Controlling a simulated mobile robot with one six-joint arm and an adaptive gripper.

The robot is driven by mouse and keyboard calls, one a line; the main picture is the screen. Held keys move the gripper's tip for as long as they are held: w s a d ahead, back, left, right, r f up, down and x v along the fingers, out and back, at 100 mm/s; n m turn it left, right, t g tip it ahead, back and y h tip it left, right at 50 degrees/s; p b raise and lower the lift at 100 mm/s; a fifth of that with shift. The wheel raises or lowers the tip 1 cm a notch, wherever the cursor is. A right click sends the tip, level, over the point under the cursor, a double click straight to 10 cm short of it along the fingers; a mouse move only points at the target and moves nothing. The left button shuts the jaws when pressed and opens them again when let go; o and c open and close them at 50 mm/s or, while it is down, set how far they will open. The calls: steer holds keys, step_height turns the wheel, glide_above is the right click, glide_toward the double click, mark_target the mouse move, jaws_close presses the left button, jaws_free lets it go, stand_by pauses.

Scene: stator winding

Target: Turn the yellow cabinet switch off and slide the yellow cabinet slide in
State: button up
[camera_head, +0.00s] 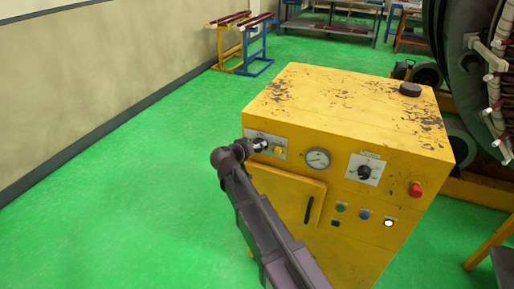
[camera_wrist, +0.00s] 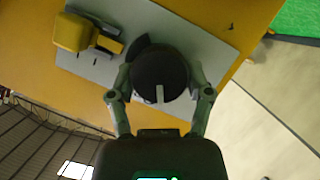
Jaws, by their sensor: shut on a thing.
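The yellow cabinet (camera_head: 320,105) stands in the middle of the head view. A grey plate (camera_wrist: 205,35) at its upper left front carries a round black switch knob (camera_wrist: 160,72) and a yellow slide (camera_wrist: 72,32) on a dark mount. The slide also shows in the head view (camera_head: 279,151), just right of my gripper (camera_head: 260,145). In the wrist view my gripper (camera_wrist: 160,98) has one finger on each side of the knob and is shut on it. The knob's white mark points toward the gripper palm. The gripper hides most of the knob in the head view.
The cabinet front also has a gauge (camera_head: 317,159), a second black knob (camera_head: 364,172), a red button (camera_head: 415,189), several small buttons and a door handle (camera_head: 308,209). A dark puck (camera_head: 410,90) lies on top. Green floor (camera_head: 150,200) is clear to the left.

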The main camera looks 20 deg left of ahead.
steer(key=n, duration=0.1)
steer(key=n+h+b, duration=0.1)
steer(key=shift+w+a+f+n+h+b, duration=0.1)
steer(key=shift+w+f+n+h+b, duration=0.1)
steer(key=shift+n+h+b, duration=0.1)
steer(key=n+t+h+b, duration=0.1)
steer(key=n+b, duration=0.1)
steer(key=shift+n, duration=0.4)
steer(key=n+t+h+b, duration=0.1)
steer(key=n+b, duration=0.1)
steer(key=shift+f+n, duration=0.1)
steer(key=shift+n, duration=0.3)
steer(key=shift+n+h+b, duration=0.3)
steer(key=shift+n+b, duration=0.1)
steer(key=shift+n, duration=0.3)
steer(key=shift+t, duration=0.3)
steer(key=o, duration=1.1)
steer(key=shift+o, duration=0.2)
steer(key=shift+s, duration=0.1)
